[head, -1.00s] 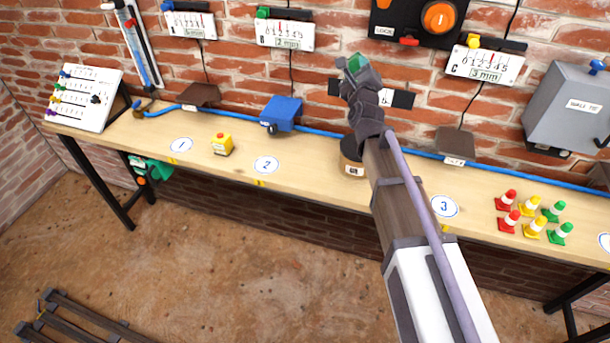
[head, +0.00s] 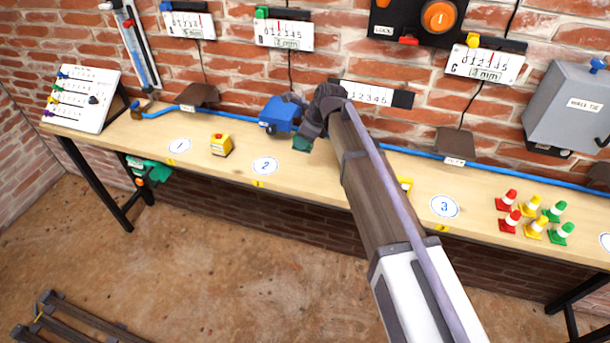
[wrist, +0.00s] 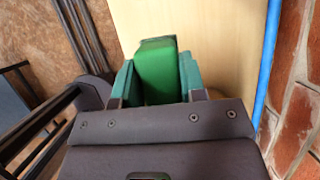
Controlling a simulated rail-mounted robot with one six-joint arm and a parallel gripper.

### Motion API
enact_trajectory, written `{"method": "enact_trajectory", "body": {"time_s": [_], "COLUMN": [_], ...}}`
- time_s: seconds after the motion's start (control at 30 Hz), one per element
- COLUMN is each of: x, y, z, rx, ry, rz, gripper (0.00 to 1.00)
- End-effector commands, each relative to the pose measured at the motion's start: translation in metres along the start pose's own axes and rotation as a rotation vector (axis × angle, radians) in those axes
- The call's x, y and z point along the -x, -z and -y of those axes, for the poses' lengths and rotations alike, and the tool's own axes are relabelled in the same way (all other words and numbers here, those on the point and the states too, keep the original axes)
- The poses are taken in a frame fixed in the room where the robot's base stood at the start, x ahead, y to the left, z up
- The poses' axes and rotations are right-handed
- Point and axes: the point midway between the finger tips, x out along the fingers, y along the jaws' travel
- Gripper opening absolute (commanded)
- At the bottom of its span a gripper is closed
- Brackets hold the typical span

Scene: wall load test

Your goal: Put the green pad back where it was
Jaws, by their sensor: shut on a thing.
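The green pad (wrist: 157,72) is a bright green block in the wrist view, standing between the two teal fingers of my gripper (wrist: 155,80). My gripper is shut on it. In the head view my gripper (head: 302,143) points down over the wooden bench, just right of the blue box (head: 279,113) and to the right of the marker numbered 2 (head: 265,166). Only a small dark green patch shows at its tip there, and I cannot tell pad from fingers. Bare bench top (wrist: 205,30) shows beyond the pad in the wrist view; whether the pad touches it is unclear.
A yellow block with a red top (head: 221,145) stands between markers 1 and 2. Red, yellow and green cones (head: 534,215) stand at the right. A blue pipe (head: 420,154) runs along the back near the brick wall. My arm hides part of the middle bench.

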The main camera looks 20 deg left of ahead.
Motion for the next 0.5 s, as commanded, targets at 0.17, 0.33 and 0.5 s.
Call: {"method": "enact_trajectory", "body": {"time_s": [0.17, 0.33, 0.5], "x": [-0.002, -0.032, -0.063], "y": [0.005, 0.019, 0.034], "z": [-0.013, -0.014, -0.016], "rx": [0.019, 0.018, 0.018], "ry": [-0.06, -0.058, -0.057], "rz": [-0.048, -0.047, -0.046], "gripper": [0.0, 0.0, 0.0]}}
